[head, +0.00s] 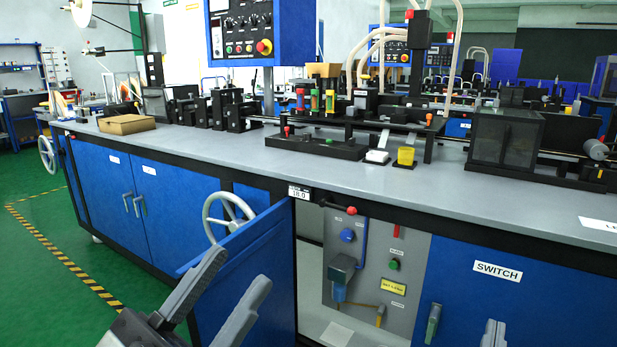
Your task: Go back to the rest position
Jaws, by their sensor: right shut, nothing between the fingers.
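My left gripper (239,269) is at the lower left, its two grey fingers spread apart with nothing between them. It is in front of an open blue cabinet door (268,250); I cannot tell whether it touches the door. My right gripper (494,324) shows only as fingertips at the bottom edge, close together and empty. It is in front of the blue door marked SWITCH (510,295), to the right of that door's handle (433,323).
The open compartment shows a grey panel (408,262) with a blue knob, a green button and a red-ended lever. A handwheel (228,217) is beside the open door. The long grey worktop (420,190) carries machine parts and a cardboard box (127,124). Green floor is free at left.

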